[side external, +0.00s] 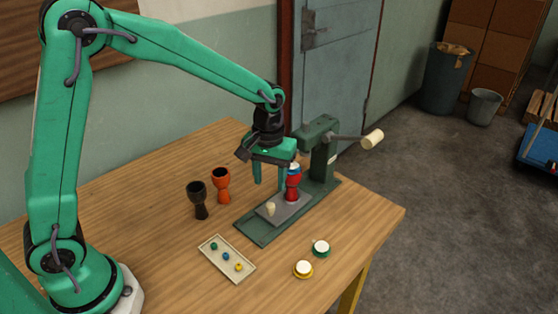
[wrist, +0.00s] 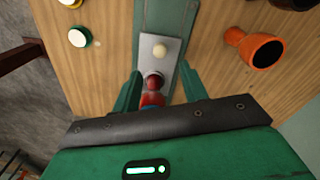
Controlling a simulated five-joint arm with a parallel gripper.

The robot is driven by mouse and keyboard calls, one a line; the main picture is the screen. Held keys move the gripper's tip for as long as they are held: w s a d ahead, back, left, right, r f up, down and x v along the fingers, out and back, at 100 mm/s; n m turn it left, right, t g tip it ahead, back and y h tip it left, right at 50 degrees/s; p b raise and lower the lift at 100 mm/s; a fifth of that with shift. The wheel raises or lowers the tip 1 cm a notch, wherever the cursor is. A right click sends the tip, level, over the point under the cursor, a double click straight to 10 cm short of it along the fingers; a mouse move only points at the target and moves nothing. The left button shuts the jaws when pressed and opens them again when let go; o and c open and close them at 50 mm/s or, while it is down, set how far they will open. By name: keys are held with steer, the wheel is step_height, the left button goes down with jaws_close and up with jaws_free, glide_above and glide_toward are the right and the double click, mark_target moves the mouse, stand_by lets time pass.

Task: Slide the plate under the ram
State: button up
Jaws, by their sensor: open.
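A grey plate (side external: 286,207) lies on the long green base of a press (side external: 318,150). It has a cream knob (side external: 271,208) at its near end, also seen in the wrist view (wrist: 160,51). A red goblet drum (side external: 292,187) with a blue band and pale top stands upright on the plate, close to the press head. The ram is largely hidden, so I cannot tell if the drum is directly under it. My gripper (side external: 271,186) is open and empty above the plate, fingers down. In the wrist view its fingers (wrist: 157,88) flank the drum in the picture.
An orange goblet (side external: 222,187) and a black goblet (side external: 198,200) stand left of the press. A tray (side external: 228,260) with small coloured pieces lies in front. Two white-topped discs, green-rimmed (side external: 321,248) and yellow-rimmed (side external: 303,269), lie near the table's front edge. The press lever (side external: 360,139) sticks out right.

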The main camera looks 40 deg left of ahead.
mark_target(270, 204)
steer(key=shift+f, duration=0.1)
steer(key=shift+f, duration=3.8)
steer(key=shift+c, duration=0.4)
jaws_close()
